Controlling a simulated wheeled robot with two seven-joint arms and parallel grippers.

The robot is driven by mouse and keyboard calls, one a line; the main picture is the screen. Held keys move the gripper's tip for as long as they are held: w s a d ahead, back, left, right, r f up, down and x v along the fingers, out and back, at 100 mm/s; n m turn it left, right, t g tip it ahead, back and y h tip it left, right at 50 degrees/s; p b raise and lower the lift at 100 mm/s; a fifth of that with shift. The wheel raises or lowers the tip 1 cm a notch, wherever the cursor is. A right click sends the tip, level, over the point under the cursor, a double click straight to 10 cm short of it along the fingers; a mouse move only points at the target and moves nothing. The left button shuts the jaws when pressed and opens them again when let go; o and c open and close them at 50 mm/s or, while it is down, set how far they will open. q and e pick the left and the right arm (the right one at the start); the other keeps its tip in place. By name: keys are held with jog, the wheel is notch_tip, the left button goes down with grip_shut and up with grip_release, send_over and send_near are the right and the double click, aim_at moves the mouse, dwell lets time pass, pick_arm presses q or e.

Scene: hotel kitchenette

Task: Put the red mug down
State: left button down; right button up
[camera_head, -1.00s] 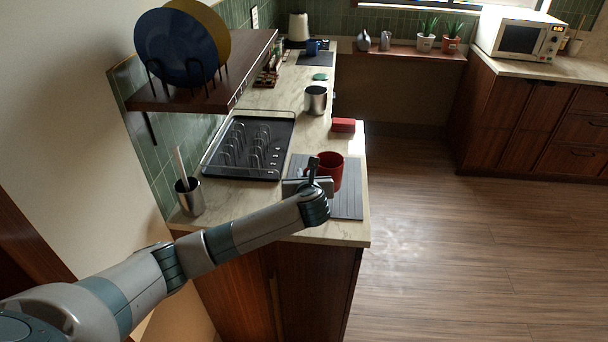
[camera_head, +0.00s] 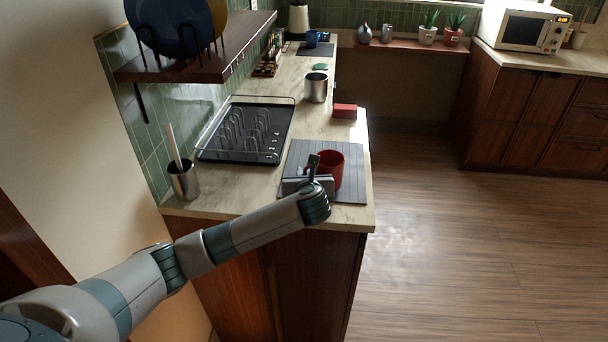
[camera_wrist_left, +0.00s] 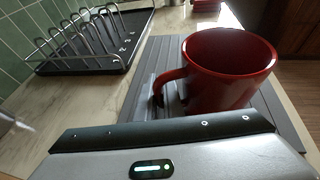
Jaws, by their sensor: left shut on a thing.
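The red mug (camera_head: 329,170) is upright over the grey ribbed mat (camera_head: 350,192) at the near end of the counter. In the left wrist view the mug (camera_wrist_left: 225,72) fills the upper right, with its handle toward the gripper. My left gripper (camera_head: 314,175) is shut on the mug's handle, and its fingers (camera_wrist_left: 170,92) show at the handle in the wrist view. The gripper and arm hide part of the mug's near side and mat. I cannot tell whether the mug's base touches the mat. My right gripper is not in view.
A black dish rack (camera_head: 245,133) with wire prongs lies left of the mat. A metal holder (camera_head: 184,182) with a white-handled brush stands at the near left. A steel canister (camera_head: 316,88) and a red block (camera_head: 344,111) are farther back. A plate shelf (camera_head: 200,62) overhangs the left.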

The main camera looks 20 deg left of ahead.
pick_arm(q)
jog(key=shift+f, duration=0.25)
dwell(0.6)
jog(key=c, duration=1.8)
grip_release()
jog(key=shift+f, duration=0.1)
jog(key=shift+s+d, duration=0.1)
jog(key=b+v, duration=0.2)
jog(key=v, duration=1.5)
jog(key=shift+s, duration=0.1)
